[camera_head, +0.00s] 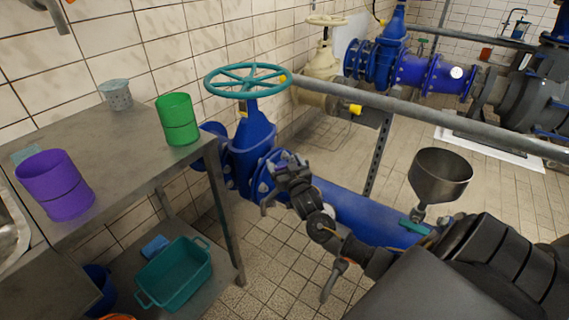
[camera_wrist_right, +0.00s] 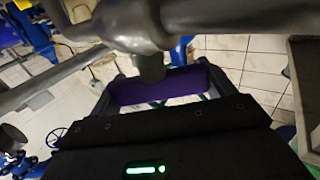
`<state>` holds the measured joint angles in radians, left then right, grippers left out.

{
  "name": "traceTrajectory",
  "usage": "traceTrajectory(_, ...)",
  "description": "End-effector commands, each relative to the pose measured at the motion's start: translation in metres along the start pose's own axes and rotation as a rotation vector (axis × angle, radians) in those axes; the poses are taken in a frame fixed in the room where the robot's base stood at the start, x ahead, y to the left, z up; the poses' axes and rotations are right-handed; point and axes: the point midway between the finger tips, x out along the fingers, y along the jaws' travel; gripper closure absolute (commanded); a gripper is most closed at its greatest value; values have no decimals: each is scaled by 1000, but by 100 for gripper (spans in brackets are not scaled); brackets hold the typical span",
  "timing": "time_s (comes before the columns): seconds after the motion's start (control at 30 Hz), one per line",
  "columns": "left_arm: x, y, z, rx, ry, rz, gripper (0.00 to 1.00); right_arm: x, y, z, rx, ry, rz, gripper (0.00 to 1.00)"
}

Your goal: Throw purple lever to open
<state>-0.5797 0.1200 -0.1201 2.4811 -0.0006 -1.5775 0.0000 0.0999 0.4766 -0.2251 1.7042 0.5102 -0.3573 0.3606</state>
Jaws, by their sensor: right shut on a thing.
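In the right wrist view the purple lever (camera_wrist_right: 180,87) lies crosswise between the dark fingers of my right gripper (camera_wrist_right: 160,82). The gripper is shut on it. A grey valve fitting (camera_wrist_right: 150,64) stands right in front of the fingers and covers part of the lever. In the head view a dark chain of grey fittings with small handles (camera_head: 322,226) runs by the blue pipe (camera_head: 365,212). The purple lever does not show there, and my right gripper's fingertips cannot be made out. My left gripper is in neither view.
A metal table (camera_head: 120,165) at left carries a purple cup (camera_head: 55,185) and a green cup (camera_head: 177,119). A teal handwheel (camera_head: 248,81) tops a blue valve. A grey pipe (camera_head: 420,112) crosses the scene, with a metal funnel (camera_head: 440,175) below it. Tiled floor lies between.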

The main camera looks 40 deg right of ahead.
Motion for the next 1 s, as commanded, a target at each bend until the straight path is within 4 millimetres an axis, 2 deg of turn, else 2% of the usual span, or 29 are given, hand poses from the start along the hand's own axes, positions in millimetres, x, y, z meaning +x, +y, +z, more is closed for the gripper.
traceTrajectory(0.27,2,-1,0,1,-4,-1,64,0,0,-1,-3,-1,-65,41)
traceTrajectory(0.4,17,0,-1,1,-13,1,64,0,0,-2,-4,0,-151,41)
traceTrajectory(0.7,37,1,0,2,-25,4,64,-1,-4,-1,-4,-1,-384,41)
traceTrajectory(1.0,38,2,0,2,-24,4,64,-2,-8,0,-1,-1,-571,41)
